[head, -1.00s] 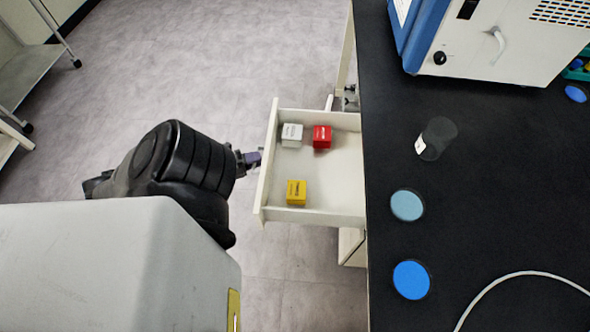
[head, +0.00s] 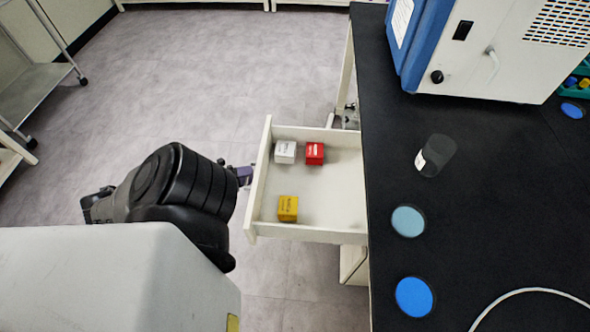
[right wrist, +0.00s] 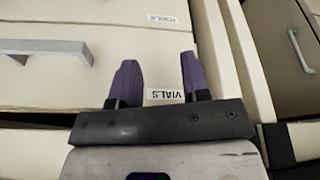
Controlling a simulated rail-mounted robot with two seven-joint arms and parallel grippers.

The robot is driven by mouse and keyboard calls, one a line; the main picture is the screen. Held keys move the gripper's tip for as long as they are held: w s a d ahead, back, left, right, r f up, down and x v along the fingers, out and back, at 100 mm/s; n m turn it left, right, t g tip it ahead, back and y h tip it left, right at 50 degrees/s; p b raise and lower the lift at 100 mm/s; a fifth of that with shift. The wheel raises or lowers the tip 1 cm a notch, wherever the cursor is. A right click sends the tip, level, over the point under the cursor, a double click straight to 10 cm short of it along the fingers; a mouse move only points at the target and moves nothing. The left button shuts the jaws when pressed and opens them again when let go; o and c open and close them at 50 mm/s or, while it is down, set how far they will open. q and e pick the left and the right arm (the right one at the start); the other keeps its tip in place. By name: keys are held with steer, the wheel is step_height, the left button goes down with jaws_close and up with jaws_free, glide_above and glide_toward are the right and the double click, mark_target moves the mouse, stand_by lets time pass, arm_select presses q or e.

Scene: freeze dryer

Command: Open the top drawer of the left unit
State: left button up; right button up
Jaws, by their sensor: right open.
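The drawer (head: 337,228) is a white open box that sticks out to the left from under the black bench. Inside it lie a white box (head: 285,152), a red box (head: 314,153) and a yellow box (head: 288,208). My left gripper (head: 245,175) has purple fingertips at the outer side of the drawer front; the handle there is hidden, and the grip is too small to read. My right gripper (right wrist: 155,80) is open and empty in the right wrist view, before cream drawer fronts with an upside-down VIALS label (right wrist: 165,94) between its fingers.
A grey bar handle (right wrist: 45,48) shows at the left of the wrist view. A metal cart (head: 40,75) stands at far left. Floor behind the drawer is clear.

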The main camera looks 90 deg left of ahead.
arm_select(q)
steer(key=shift+o, duration=0.4)
steer(key=shift+s, duration=0.1)
steer(key=p+v, duration=0.1)
steer(key=v, duration=1.2)
steer(key=shift+s+d, duration=0.15)
steer(key=shift+s, duration=0.15)
steer(key=shift+w, duration=0.1)
